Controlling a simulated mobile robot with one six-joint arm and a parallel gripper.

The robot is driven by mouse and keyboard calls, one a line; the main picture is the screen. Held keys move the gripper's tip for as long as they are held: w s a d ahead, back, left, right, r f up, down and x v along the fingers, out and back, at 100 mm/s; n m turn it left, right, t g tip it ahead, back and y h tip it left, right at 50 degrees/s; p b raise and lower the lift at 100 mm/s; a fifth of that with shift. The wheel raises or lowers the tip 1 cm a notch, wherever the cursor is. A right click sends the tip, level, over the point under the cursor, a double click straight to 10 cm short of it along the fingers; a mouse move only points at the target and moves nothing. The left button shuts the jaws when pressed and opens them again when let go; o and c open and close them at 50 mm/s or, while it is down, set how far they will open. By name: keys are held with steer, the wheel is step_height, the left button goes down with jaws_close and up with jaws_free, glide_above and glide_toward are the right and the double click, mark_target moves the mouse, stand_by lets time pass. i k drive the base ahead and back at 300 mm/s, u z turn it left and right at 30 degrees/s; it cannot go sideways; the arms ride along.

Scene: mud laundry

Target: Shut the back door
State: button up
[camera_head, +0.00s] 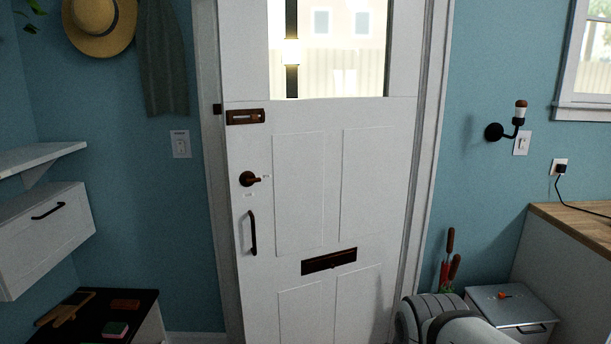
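The white back door (310,200) fills the middle of the head view, with a glass pane at its top. Its lower lines slant up to the right while the wall looks level, so it appears slightly ajar, left edge swung toward me. On its left side are a dark bolt (245,116), a round knob or lever (249,179) and a vertical pull handle (252,232). A dark keeper (217,109) sits on the left door frame (205,150). My white arm shows at the lower right, in front of the door's lower right corner; my gripper is not in view.
At left are a wall drawer (45,235), a shelf (40,158) and a low dark-topped unit (135,318) with small items. At right are a small white cabinet (515,315), a wooden counter (580,222) and red-and-brown-handled tools (446,268). A hat (98,28) hangs upper left.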

mark_target(334, 173)
steer(key=k, duration=1)
steer(key=u, duration=1)
steer(key=i, duration=2.6)
steer(key=z, duration=0.95)
steer(key=k, duration=0.75)
steer(key=z, duration=0.2)
steer(key=i, duration=0.8)
steer(key=u, duration=0.1)
